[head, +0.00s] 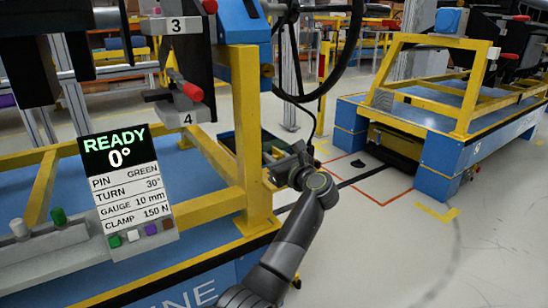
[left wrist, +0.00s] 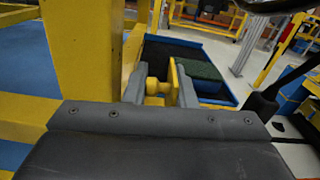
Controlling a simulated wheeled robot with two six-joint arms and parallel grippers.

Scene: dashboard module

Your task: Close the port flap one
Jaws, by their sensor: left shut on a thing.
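My left gripper (head: 274,156) is beside the yellow post of the near frame in the head view, with its arm coming up from the bottom. In the left wrist view its two grey fingers (left wrist: 161,90) are closed on a small yellow knobbed piece (left wrist: 157,87) with an upright yellow plate (left wrist: 173,83) beside it. I cannot tell whether this piece belongs to port flap one; no flap labelled one is readable. A dark module with labels 3 (head: 178,26) and 4 (head: 187,119) hangs at the upper left. My right gripper is not in view.
A sign board (head: 127,180) reading READY 0° stands at the left above several coloured buttons. The yellow post (head: 246,125) is close to my left gripper. A blue tray (left wrist: 215,92) lies beyond the fingers. Another blue and yellow cart (head: 452,110) stands right; floor between is mostly open.

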